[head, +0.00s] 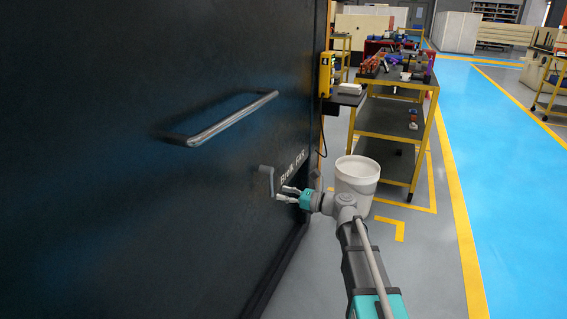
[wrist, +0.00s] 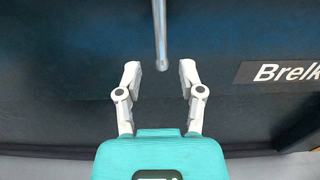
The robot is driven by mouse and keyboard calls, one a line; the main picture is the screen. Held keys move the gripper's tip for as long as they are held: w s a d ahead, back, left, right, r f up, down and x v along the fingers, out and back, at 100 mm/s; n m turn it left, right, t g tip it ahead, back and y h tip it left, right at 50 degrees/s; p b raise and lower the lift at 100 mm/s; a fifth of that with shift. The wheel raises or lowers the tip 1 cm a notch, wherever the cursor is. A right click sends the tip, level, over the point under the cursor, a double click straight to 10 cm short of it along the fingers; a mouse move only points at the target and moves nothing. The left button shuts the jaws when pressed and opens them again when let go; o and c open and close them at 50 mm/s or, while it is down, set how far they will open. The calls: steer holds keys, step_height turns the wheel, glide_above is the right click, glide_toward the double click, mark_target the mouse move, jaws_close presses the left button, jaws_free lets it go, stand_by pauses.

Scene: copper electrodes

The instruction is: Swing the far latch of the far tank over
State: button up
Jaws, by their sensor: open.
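A dark tank wall (head: 120,220) fills the left of the head view, with a "Brelk" label (head: 292,167) low near its far end. A thin grey latch (head: 265,184) hangs on the wall left of the label. My gripper (head: 281,193) is open and empty beside it, fingers pointing at the wall. In the wrist view the latch (wrist: 160,35) hangs down from the top, its lower end in line with the gap between my fingertips (wrist: 160,72). Contact cannot be told. Another small grey piece (head: 316,178), perhaps a second latch, shows right of the label.
A long bar handle (head: 235,116) sticks out of the wall above and left of my gripper. The blue floor lane at right is clear.

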steer(key=shift+x, duration=1.65)
steer(key=shift+w+a, duration=0.2)
steer(key=shift+a, duration=0.1)
jaws_close()
